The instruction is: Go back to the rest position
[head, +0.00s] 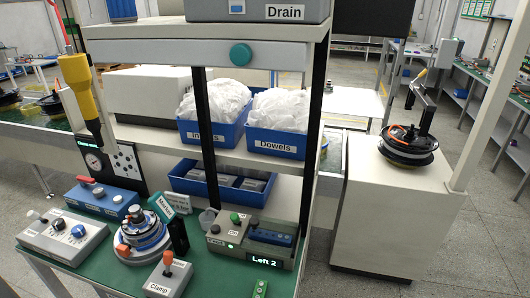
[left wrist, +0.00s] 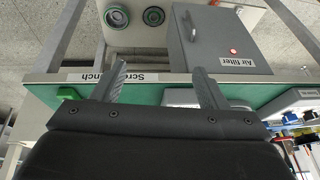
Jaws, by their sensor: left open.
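My left gripper (left wrist: 158,72) shows in the left wrist view, with its two dark fingers wide apart and nothing between them. Beyond it lie a green bench surface (left wrist: 147,94) and a grey box labelled "Air filter" (left wrist: 210,40). I see neither gripper in the head view. My right gripper is in no view. The hub motor (head: 140,234) sits on the green bench in the head view, among the control boxes.
The workbench holds a clamp box (head: 167,276), a blue box with a red lever (head: 103,199) and a "Left 2" display box (head: 252,240). Blue bins (head: 278,141) stand on the shelf above. Another motor (head: 408,146) rests on a white cabinet (head: 390,215) at right. Floor shows at far right.

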